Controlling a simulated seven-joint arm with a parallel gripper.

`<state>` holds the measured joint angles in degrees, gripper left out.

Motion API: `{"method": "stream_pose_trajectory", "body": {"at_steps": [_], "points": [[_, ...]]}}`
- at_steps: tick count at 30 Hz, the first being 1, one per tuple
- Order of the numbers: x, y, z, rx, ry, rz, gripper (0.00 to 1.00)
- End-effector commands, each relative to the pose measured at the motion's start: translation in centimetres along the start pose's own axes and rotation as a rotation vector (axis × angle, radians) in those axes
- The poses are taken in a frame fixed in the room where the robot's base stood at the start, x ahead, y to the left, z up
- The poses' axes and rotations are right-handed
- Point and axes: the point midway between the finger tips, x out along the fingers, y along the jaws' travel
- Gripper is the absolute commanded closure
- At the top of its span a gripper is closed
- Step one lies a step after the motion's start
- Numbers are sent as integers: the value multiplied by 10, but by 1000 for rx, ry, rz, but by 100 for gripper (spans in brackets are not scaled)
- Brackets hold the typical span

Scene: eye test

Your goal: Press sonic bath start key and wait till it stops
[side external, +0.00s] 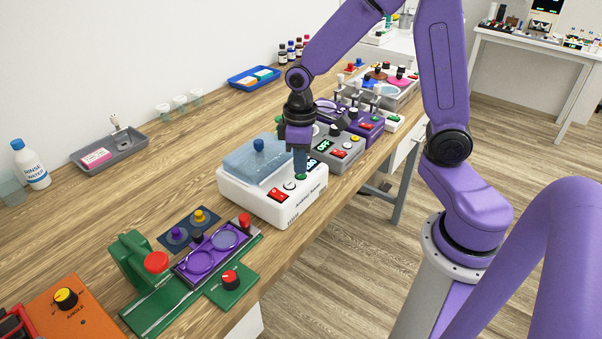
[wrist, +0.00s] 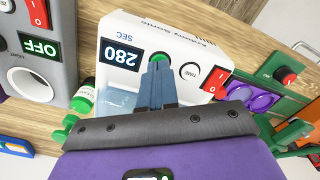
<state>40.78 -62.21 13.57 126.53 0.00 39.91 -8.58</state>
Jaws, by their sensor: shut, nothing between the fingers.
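The sonic bath (side external: 262,202) is a white box with a translucent blue lid (side external: 255,158) and a blue knob on it. It also shows in the wrist view (wrist: 200,45), upside down. A green start key (wrist: 160,57) sits between the display and the TIME knob (wrist: 190,71), with a red rocker switch (wrist: 215,79) beyond. My gripper (side external: 300,174) is shut and empty, pointing down over the front panel. In the wrist view its fingertips (wrist: 158,64) are at the green key and partly cover it; I cannot tell whether they press it.
A grey device (side external: 338,150) showing OFF stands close behind the bath. A green board (side external: 160,305) with a purple plate (side external: 215,250) and knobs lies in front. A grey tray (side external: 110,150) and a rinse water bottle (side external: 31,165) stand near the wall. The wood between is clear.

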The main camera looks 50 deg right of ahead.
Motion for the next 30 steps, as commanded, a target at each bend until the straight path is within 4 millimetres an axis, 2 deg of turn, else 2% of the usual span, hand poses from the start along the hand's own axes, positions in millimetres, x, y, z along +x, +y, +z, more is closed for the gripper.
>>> {"method": "stream_pose_trajectory", "body": {"at_steps": [30], "points": [[-68,0,0,0,1,0,100]]}}
